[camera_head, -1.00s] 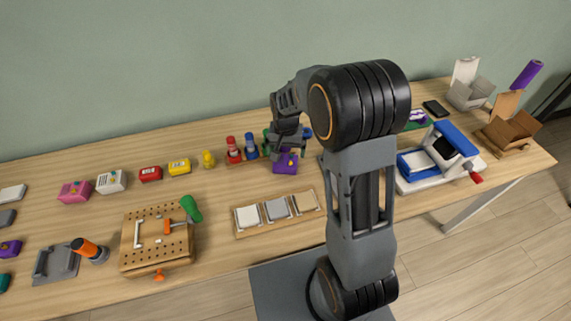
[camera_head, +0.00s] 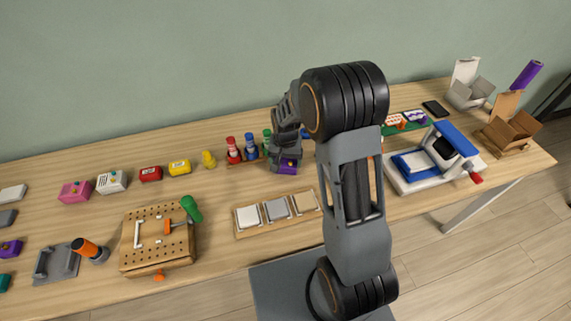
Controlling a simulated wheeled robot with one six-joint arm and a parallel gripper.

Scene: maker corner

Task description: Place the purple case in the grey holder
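The purple case (camera_head: 288,167) sits on the table below the wall, near the middle of the view. A small yellow part on its top is mostly covered. My gripper (camera_head: 283,163) points down over the case and hides its left and upper parts. The fingertips are at the case, but I cannot tell whether they are open or closed on it. The grey holder (camera_head: 42,274), a low tray-like fixture with raised sides, lies at the front left of the table.
Red (camera_head: 233,150) and blue (camera_head: 251,147) bottles stand just left of my gripper. A wooden tray (camera_head: 244,233) with three pads lies in front. A pegboard block (camera_head: 150,262) with a green-handled tool stands right of the holder. Another purple piece (camera_head: 10,248) lies far left.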

